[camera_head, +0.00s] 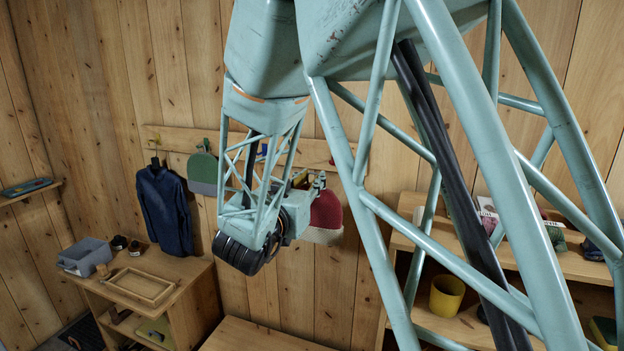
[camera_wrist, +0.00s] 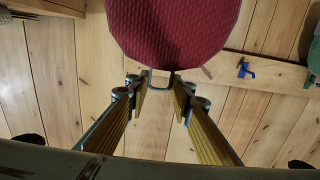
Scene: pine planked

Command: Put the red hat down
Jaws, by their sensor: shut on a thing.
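The red hat (camera_head: 326,214) with a pale brim hangs below my gripper (camera_head: 318,181), in front of the plank wall. In the wrist view the red hat (camera_wrist: 172,28) fills the top middle. A thin loop (camera_wrist: 161,73) at its top lies between the fingertips of my gripper (camera_wrist: 162,88), which is shut on it. Whether the hat touches the wall is unclear. A peg rail (camera_head: 180,139) runs along the wall behind; a blue peg (camera_wrist: 243,69) on it shows bare right of the hat in the wrist view.
A green hat (camera_head: 203,172) and a dark blue jacket (camera_head: 164,212) hang on the rail. Shelves at right hold a yellow pot (camera_head: 446,295). A bare wooden top (camera_head: 255,338) lies below.

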